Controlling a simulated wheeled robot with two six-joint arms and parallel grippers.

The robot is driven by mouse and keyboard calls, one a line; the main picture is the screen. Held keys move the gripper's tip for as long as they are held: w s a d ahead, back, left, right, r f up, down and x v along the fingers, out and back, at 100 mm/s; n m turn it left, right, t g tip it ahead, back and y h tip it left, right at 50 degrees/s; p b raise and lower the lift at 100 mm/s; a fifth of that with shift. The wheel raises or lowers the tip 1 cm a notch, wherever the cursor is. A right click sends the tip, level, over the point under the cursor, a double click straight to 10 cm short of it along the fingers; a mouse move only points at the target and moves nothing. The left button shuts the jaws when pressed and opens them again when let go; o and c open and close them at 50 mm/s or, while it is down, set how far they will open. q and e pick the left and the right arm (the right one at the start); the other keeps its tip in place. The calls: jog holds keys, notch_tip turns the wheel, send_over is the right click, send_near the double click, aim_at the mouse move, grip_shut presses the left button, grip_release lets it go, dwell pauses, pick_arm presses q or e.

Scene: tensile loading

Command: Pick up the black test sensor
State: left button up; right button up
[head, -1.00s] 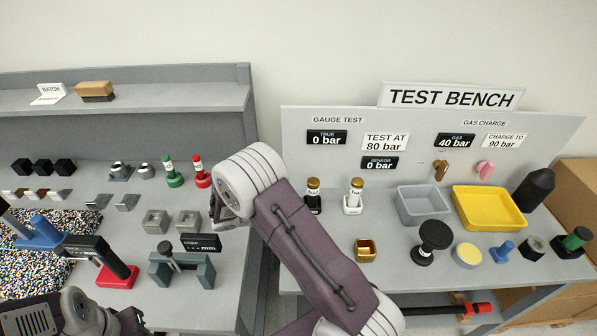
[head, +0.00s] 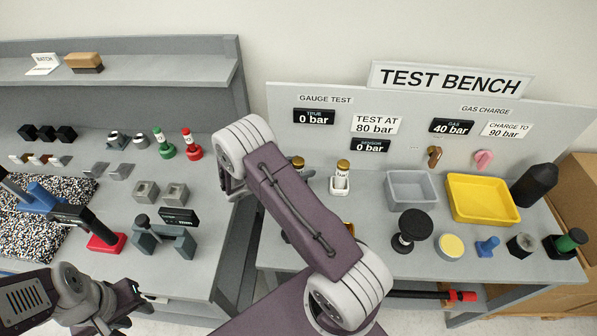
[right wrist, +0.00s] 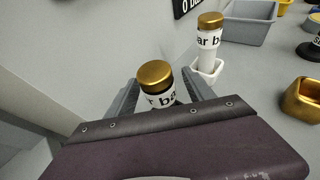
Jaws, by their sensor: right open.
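The black test sensor (right wrist: 156,80) is upright, with a gold cap and a white printed band. In the head view its gold cap (head: 298,162) shows beside my right arm, which hides most of it. My right gripper (right wrist: 162,90) is open, with a finger on either side of the sensor; I cannot tell whether they touch it. A similar gold-capped sensor (right wrist: 208,45) stands in a white holder to the right, also seen in the head view (head: 341,178). My left gripper (head: 130,300) is low at the left, its jaws unclear.
A grey tray (head: 412,205) and a yellow tray (head: 455,209) stand further right on the bench. A gold square cup (right wrist: 302,99) is near the right gripper. A black knob-topped stand (head: 411,230) is in front of the grey tray. The upright display panel (head: 395,155) stands behind the sensors.

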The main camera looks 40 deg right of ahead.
jog(key=shift+x, duration=1)
jog(key=shift+d+f, duration=0.15)
jog(key=shift+d, duration=0.05)
jog(key=shift+a, duration=0.15)
grip_shut()
jog(key=shift+r, duration=0.5)
jog(key=s+a+r+b, duration=0.1)
jog(key=s+a+r, duration=0.3)
jog(key=s+r, duration=0.6)
jog(key=shift+s+a+b, duration=0.3)
jog(key=shift+a+b, duration=0.05)
jog(key=shift+b, duration=0.05)
